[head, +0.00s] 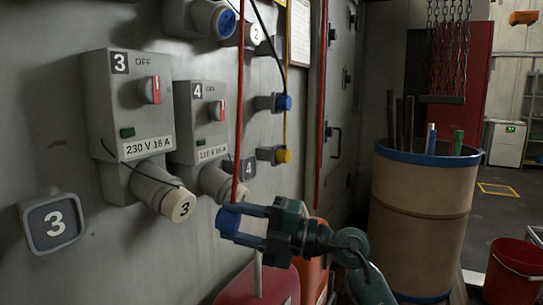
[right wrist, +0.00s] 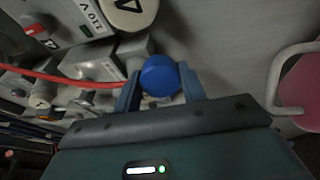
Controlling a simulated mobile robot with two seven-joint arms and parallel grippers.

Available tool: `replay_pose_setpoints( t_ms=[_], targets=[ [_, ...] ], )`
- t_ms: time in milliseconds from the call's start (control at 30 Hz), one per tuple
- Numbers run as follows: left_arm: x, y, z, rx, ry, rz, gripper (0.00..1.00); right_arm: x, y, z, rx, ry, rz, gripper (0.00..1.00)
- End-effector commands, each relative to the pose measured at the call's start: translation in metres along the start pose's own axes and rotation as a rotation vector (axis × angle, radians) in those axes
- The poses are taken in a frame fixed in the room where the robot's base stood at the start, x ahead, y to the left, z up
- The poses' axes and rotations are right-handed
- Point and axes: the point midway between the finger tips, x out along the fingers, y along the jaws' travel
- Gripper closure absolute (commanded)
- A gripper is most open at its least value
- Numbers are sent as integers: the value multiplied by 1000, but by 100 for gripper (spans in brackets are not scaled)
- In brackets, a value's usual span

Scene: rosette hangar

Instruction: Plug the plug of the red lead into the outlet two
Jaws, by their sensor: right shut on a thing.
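The blue plug (head: 229,221) is between the fingers of my right gripper (head: 246,228), which is shut on it. The red lead (head: 240,100) runs upward from beside the plug. In the right wrist view the blue plug (right wrist: 160,76) sits between the fingertips, and the red lead (right wrist: 60,77) passes left. My left gripper is not in view.
Switch boxes three (head: 139,100) and four (head: 200,120) jut from the wall, with a capped outlet marked 3 (head: 180,205). Blue (head: 283,102) and yellow (head: 283,156) plugs sit on wall holders. A barrel (head: 425,215) and red bucket (head: 515,270) stand right.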

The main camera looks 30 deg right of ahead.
Motion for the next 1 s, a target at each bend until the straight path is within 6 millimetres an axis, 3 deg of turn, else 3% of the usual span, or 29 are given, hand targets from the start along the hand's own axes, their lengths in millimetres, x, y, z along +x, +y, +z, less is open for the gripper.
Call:
replay_pose_setpoints(
  t_ms=[33, 300, 500, 700, 1000],
  targets=[
    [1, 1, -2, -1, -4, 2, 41, 7, 32, 10, -18, -24, 25, 96],
    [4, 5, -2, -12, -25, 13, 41, 16, 171, 45, -48, -163, 122, 96],
    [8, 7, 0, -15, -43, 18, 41, 5, 259, 53, -66, -245, 176, 96],
    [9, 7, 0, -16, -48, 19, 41, -6, 305, 54, -73, -283, 201, 96],
    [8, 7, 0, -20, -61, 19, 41, -3, 316, 55, -71, -288, 205, 96]
  ],
)
